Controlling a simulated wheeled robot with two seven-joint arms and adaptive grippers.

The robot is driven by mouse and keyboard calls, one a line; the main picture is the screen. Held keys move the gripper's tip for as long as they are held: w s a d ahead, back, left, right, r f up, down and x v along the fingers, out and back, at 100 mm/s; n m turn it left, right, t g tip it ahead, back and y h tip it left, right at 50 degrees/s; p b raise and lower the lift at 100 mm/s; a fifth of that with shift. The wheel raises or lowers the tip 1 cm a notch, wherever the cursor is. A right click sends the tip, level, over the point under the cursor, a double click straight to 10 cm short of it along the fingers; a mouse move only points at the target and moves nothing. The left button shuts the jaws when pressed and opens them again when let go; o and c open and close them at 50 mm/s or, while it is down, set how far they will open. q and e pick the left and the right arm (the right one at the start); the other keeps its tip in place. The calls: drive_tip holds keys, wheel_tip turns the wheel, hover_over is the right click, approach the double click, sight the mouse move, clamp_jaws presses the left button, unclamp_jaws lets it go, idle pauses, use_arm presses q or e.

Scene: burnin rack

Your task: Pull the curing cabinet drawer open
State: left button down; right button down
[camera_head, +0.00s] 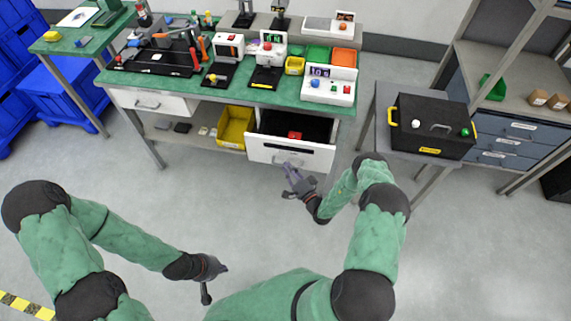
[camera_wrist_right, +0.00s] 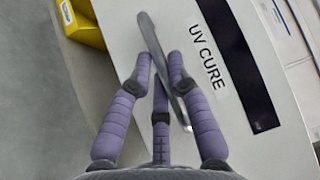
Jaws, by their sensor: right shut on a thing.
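The curing cabinet drawer (camera_head: 312,159) has a white front and stands pulled out under the green-topped bench, with a red item (camera_head: 294,135) inside its dark interior. Its front shows in the right wrist view (camera_wrist_right: 252,140) with a "UV CURE" label and a dark strip. My right gripper (camera_head: 290,172) is at the drawer front. In the right wrist view its fingers are closed around the grey bar handle (camera_wrist_right: 160,62). My left gripper (camera_head: 215,285) hangs low over the floor, away from the bench; its finger opening is not clear.
The green bench top (camera_head: 225,92) carries several devices and trays. A second white drawer (camera_head: 150,103) is at the left, closed. A yellow bin (camera_head: 235,127) sits on the lower shelf beside the open drawer. A black case (camera_head: 432,125) stands on a side table at right. The floor in front is clear.

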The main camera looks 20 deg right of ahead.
drive_tip(key=shift+s+a+p, duration=0.25)
drive_tip(key=shift+s+a, duration=0.2)
drive_tip(key=shift+s, duration=0.25)
drive_tip(key=shift+s+a+p, duration=0.2)
drive_tip(key=shift+s+a, duration=0.25)
drive_tip(key=shift+s, duration=0.25)
drive_tip(key=shift+s+a+p, duration=0.25)
drive_tip(key=shift+s+a, duration=0.2)
drive_tip(key=shift+s, duration=0.25)
drive_tip(key=c, duration=1.4)
unclamp_jaws()
drive_tip(key=v, duration=1.2)
drive_tip(key=shift+f, duration=0.1)
